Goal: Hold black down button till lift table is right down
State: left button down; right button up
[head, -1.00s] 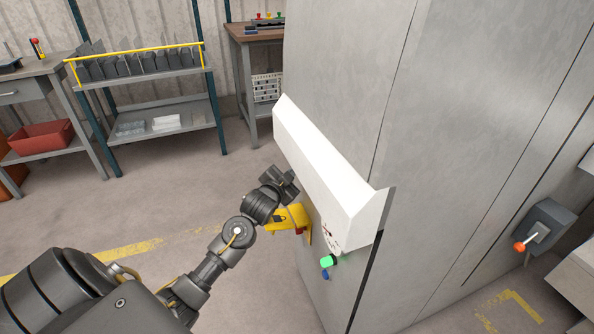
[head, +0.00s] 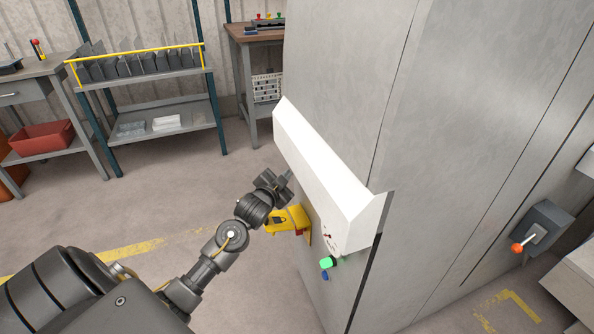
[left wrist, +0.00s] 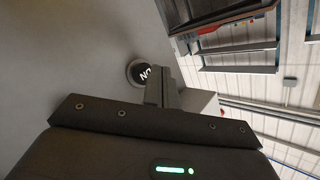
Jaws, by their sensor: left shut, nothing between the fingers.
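A round black button (left wrist: 138,72) with white lettering shows in the left wrist view, on a grey panel. The lettering is partly hidden by my fingers. My left gripper (left wrist: 165,88) is shut and empty, its fingertips at the button's right edge in that view; I cannot tell whether they touch it. In the head view my left gripper (head: 287,178) is close to the machine's side, under the white sloping hood (head: 325,185). The button is not seen there. I cannot make out the lift table for sure in either view. My right gripper is not in view.
A yellow box (head: 288,220) sticks out just below my left gripper. A green button (head: 327,262) and a blue one lie lower right on the cabinet (head: 430,130). An orange-knobbed lever (head: 518,247) is at right. Open floor lies left, before a shelf rack (head: 165,105).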

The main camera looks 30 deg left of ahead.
pick_arm(q)
jog(key=shift+s+a+p, duration=0.65)
jog(key=shift+s+a, duration=0.1)
jog(key=shift+s, duration=0.3)
jog(key=shift+s+a+p, duration=0.65)
jog(key=shift+s+a, duration=0.05)
jog(key=shift+s, duration=0.35)
